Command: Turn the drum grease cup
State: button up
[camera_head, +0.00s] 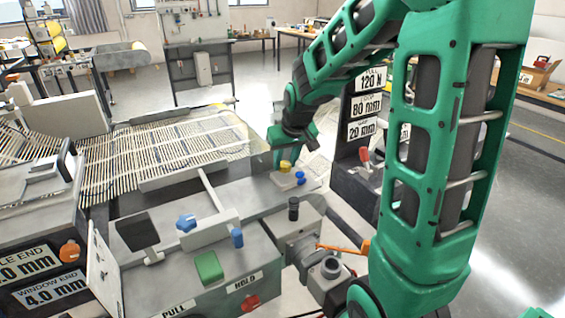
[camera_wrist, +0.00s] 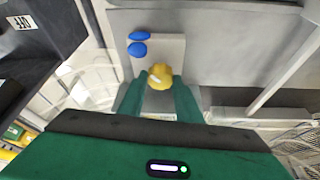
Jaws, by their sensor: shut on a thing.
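The drum grease cup looks to be the yellow knob (camera_wrist: 160,77) on a light plate, seen in the wrist view between the fingertips. It also shows in the head view (camera_head: 285,166), small, at the end of the grey bench. My gripper (camera_wrist: 160,88) points down at it, its two green fingers closed around the yellow knob's sides. In the head view my gripper (camera_head: 283,158) is partly hidden by its own wrist. Two blue knobs (camera_wrist: 138,42) sit beside the yellow one on the same plate, apart from the fingers.
A woven mesh sheet (camera_head: 150,150) lies left of my gripper. A dark post with printed labels (camera_head: 365,105) and a red-handled lever (camera_head: 364,155) stand to the right. A green block (camera_head: 209,267), a blue star knob (camera_head: 186,222) and an orange lever (camera_head: 340,249) are nearer.

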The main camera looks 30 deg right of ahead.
jog(key=o, duration=1)
jog(key=shift+o, duration=0.2)
jog(key=v, duration=1)
jog(key=shift+r, duration=0.3)
jog(key=shift+s+a, duration=0.1)
jog(key=shift+s, duration=0.1)
jog(key=s+d+f+m+g, duration=0.1)
jog(key=s+f, duration=0.1)
jog(key=s, duration=0.7)
jog(key=s+d+f+m+g, duration=0.1)
jog(key=s+f+m+g, duration=0.1)
jog(key=s, duration=0.7)
jog(key=s+d+f+m+g, duration=0.1)
jog(key=s+f, duration=0.1)
jog(key=s, duration=0.8)
jog(key=shift+s+f+m+g+y, duration=0.1)
jog(key=shift+f+m+g+y, duration=0.1)
jog(key=shift+m+g+y, duration=0.15)
